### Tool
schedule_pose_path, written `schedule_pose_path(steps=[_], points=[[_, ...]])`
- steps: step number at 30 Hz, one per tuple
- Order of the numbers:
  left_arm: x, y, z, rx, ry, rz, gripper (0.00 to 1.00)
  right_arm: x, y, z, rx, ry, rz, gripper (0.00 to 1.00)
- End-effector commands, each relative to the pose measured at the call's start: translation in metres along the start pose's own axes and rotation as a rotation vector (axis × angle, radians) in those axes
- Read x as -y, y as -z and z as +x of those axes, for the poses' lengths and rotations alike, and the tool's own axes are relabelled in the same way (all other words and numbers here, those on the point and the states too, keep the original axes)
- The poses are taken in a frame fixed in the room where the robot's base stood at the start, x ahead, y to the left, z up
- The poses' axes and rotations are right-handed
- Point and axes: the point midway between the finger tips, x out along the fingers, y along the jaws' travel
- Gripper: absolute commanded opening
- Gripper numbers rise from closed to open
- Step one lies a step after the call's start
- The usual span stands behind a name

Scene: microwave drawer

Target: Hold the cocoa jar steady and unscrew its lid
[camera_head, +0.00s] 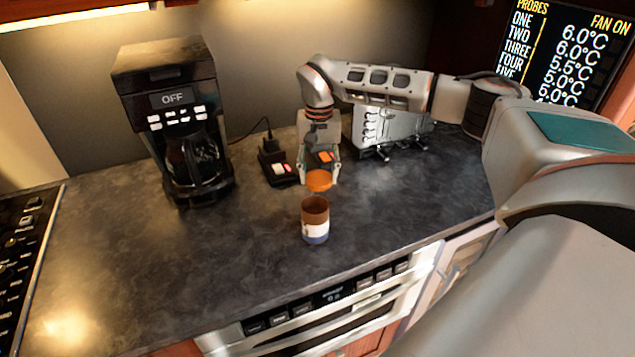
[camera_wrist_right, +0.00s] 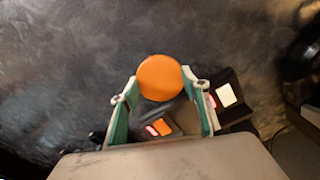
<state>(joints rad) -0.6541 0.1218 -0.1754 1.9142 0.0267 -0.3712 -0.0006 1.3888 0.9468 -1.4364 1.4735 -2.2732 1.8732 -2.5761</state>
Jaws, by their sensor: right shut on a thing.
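The cocoa jar (camera_head: 315,222) stands upright on the counter, brown above with a white and blue band below. Its top is open and shows a brown inside. My right gripper (camera_head: 319,180) is shut on the orange lid (camera_head: 319,181), which is off the jar and appears just behind and above it. In the right wrist view the lid (camera_wrist_right: 160,78) sits between the tips of my right gripper (camera_wrist_right: 160,85); the jar does not show there. My left gripper is not in view, and nothing grips the jar.
A coffee maker (camera_head: 172,120) with a glass carafe stands at the left back. A black switch box (camera_head: 279,170) and a silver toaster-like appliance (camera_head: 385,130) are near my right gripper. A hob (camera_head: 22,250) is at far left. The counter (camera_head: 180,260) left of the jar is clear.

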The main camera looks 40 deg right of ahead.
Motion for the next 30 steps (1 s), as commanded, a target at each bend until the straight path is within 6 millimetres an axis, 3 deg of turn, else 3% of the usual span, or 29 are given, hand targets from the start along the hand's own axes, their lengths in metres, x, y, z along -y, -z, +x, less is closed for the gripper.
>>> schedule_pose_path(steps=[6, 18, 19, 21, 30], points=[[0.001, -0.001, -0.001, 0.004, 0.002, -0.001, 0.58, 0.000, -0.001, 0.029, 0.002, -0.002, 0.000, 0.20], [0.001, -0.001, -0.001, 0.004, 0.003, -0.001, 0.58, 0.000, 0.000, 0.034, 0.001, -0.001, 0.000, 0.20], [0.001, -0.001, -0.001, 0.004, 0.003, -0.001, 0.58, 0.000, 0.000, 0.034, 0.001, -0.001, 0.000, 0.51], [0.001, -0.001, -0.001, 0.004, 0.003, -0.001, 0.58, 0.000, 0.000, 0.034, 0.001, -0.001, 0.000, 0.63], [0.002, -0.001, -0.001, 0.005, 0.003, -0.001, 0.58, 0.000, 0.000, 0.034, 0.001, 0.000, 0.000, 0.63]])
